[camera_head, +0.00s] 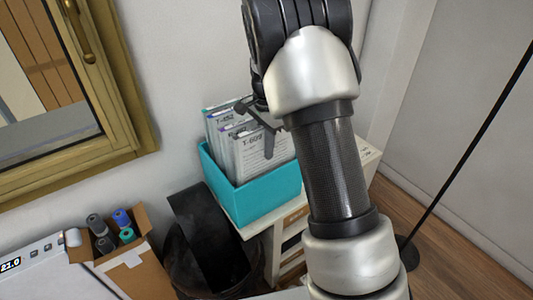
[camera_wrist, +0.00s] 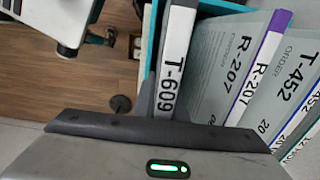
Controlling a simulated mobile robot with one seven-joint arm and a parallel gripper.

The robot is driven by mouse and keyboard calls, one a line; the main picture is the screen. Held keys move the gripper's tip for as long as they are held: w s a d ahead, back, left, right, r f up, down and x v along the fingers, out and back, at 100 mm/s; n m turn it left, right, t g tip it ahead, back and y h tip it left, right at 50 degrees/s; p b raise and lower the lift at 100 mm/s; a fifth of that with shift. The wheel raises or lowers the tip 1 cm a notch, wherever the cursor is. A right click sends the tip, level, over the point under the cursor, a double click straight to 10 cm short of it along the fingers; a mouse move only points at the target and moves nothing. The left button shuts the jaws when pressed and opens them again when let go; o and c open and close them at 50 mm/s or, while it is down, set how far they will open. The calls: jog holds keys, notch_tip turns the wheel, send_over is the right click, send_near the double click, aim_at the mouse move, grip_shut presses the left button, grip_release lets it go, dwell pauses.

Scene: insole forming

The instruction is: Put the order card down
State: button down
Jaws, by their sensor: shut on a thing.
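The order card marked T-609 (camera_head: 262,157) stands upright at the front of the teal box (camera_head: 268,197), its lower part hidden behind the box's front wall. My gripper (camera_head: 262,122) is at the top of this card and shut on it. In the wrist view the spine of the T-609 card (camera_wrist: 174,65) shows right by the dark finger. Other cards stand behind it in the box, among them R-207 (camera_wrist: 226,65) and T-452 (camera_wrist: 297,85). The fingertips' contact with the card is only partly visible.
The teal box stands on a white drawer unit (camera_head: 282,250) against the wall. A dark bin (camera_head: 200,265) and a cardboard box (camera_head: 140,270) with several coloured rolls are at left. A gold-framed window (camera_head: 115,80) is at upper left. A thin dark pole (camera_head: 470,150) stands at right.

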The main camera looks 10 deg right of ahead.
aim_at(267, 167)
jog(key=shift+f, duration=1.15)
jog(key=shift+f, duration=0.2)
jog(key=c, duration=1.8)
grip_release()
jog(key=shift+r, duration=0.1)
